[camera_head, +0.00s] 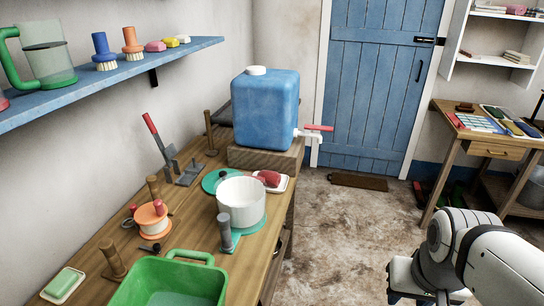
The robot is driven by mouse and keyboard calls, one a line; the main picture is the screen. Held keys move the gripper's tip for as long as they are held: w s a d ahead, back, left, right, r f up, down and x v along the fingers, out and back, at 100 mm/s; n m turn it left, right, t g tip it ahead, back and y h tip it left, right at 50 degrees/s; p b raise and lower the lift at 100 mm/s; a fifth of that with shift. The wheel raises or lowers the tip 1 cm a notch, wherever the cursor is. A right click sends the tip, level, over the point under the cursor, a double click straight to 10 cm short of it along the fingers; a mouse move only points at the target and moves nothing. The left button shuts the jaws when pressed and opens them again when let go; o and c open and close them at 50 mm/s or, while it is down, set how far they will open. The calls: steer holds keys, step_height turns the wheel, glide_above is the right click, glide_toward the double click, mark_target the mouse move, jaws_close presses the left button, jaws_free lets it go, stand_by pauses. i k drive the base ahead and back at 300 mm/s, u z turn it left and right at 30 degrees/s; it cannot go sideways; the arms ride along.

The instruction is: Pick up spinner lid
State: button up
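A round green lid (211,181), which looks like the spinner lid, lies on the wooden bench (194,236) behind and left of a white tub (241,203). The tub partly hides the lid's right side. The tub is open at the top and stands on a green round base (240,246). My white arm shows at the lower right, well apart from the bench. My gripper's fingertips are not in view.
A blue water tank (265,108) with a red-handled tap stands behind the tub. Upright pegs, an orange reel (151,218) and a green basin (172,284) crowd the bench. Floor right of the bench is clear.

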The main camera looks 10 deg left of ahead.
mark_target(209, 182)
steer(key=z, duration=1.4)
steer(key=i, duration=1.45)
steer(key=u, duration=2.7)
steer(key=i, duration=1.5)
steer(key=z, duration=0.05)
